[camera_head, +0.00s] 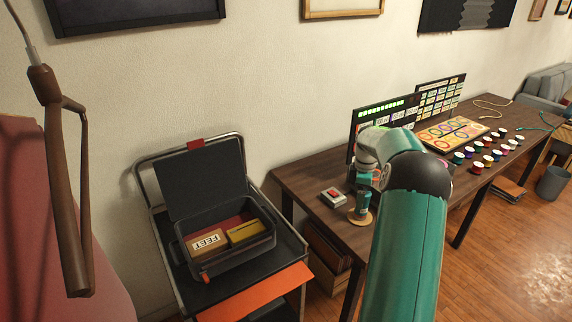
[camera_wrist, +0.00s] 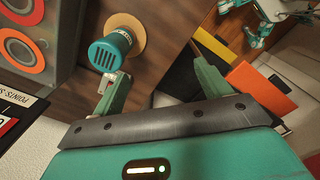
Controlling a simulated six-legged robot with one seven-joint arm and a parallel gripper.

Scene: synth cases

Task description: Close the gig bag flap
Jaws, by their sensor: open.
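The gig bag is a dark open case (camera_head: 224,266) on a cart at the left of the head view. Its flap (camera_head: 203,180) stands up, leaning back toward the wall, with a red tab (camera_head: 195,143) at its top edge. A tan box with lettering (camera_head: 208,243) and a yellow box (camera_head: 245,231) lie inside. My gripper (camera_wrist: 160,86) is open, with nothing between its fingers in the wrist view. It is over the table side, to the right of the case and apart from it. In the head view my arm hides most of it.
A teal knobbed object (camera_head: 362,206) stands on a round wooden base near the table's edge; it also shows by my left finger in the wrist view (camera_wrist: 110,50).

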